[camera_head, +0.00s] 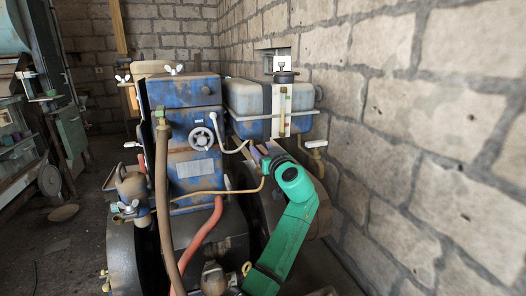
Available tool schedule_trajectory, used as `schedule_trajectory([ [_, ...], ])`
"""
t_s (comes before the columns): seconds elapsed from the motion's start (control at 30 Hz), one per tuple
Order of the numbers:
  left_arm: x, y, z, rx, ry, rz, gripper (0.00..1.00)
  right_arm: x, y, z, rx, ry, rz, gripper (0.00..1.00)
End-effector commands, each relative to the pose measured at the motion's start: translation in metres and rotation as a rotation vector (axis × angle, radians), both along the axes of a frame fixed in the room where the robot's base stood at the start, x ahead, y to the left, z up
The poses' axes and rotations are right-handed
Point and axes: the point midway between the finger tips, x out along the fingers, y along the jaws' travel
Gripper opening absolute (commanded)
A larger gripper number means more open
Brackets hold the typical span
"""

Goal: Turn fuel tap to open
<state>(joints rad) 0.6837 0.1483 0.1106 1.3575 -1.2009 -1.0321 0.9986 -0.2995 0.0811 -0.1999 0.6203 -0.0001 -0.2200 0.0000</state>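The fuel tank (245,97) is a grey and blue box on the engine's right side, with a pale upright strip on its front. A small brass fitting with a pipe (316,145) sits below its right end; it may be the fuel tap, but it is too small to tell its setting. My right gripper is out of view.
The blue engine block (195,130) with a round grey knob (201,139) stands left of the gripper. A thin yellowish line (215,192), a red hose (200,245) and a brown hose (163,200) run in front. A stone wall (420,130) closes off the right.

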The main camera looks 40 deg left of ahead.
Motion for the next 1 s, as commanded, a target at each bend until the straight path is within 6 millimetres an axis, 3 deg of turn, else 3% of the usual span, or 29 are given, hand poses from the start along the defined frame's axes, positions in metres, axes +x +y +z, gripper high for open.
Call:
schedule_trajectory([
  [0.27, -0.003, -0.009, -0.001, 0.001, -0.003, -0.003, 0.57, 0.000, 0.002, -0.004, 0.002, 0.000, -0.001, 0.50],
  [0.8, -0.059, -0.119, -0.003, -0.001, -0.002, -0.003, 0.57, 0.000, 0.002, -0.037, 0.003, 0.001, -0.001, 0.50],
  [1.0, -0.065, -0.131, 0.000, 0.000, 0.000, 0.000, 0.57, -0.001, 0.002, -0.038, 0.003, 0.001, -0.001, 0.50],
])
